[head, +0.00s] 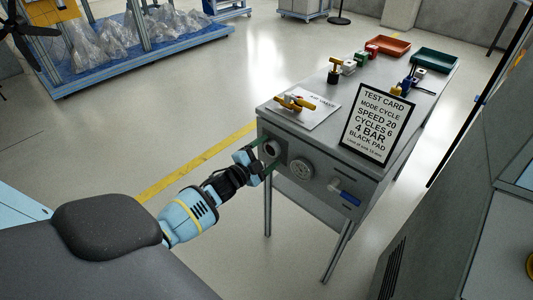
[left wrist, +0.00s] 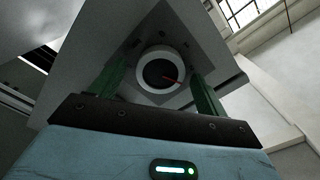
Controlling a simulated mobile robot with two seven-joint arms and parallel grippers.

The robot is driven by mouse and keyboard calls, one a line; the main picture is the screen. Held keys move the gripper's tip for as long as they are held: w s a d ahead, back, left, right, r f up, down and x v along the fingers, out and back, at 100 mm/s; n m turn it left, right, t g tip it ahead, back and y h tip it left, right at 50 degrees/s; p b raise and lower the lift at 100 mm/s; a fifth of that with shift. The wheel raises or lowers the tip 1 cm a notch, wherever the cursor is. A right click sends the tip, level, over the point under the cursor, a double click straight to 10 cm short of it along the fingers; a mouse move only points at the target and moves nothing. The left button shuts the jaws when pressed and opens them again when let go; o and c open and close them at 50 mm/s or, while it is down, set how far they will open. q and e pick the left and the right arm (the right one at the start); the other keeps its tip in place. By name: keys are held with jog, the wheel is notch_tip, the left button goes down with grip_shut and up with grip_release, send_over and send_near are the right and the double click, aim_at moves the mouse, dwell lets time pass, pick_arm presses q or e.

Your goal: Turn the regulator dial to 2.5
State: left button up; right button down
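The regulator dial (head: 270,149) is a round dark knob on the front face of the grey bench, at its left end. In the left wrist view the dial (left wrist: 158,74) has a black face, a pale ring around it and a red pointer line toward the lower right. My left gripper (head: 265,156) is right in front of the dial. In the left wrist view its green fingers (left wrist: 158,92) stand apart on either side of the dial, with visible gaps, so it looks open. Scale markings are too small to read. My right gripper is not in view.
A test card (head: 376,124) reading "4 BAR" stands on the bench top (head: 325,93), near a paper with a yellow-handled part (head: 296,102). Red (head: 388,46) and green (head: 435,60) trays are farther back.

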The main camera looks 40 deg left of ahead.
pick_arm(q)
jog(key=s+p, duration=0.1)
jog(key=s, duration=0.6)
jog(key=shift+s+a, duration=0.3)
jog(key=shift+s, duration=0.1)
dwell(0.5)
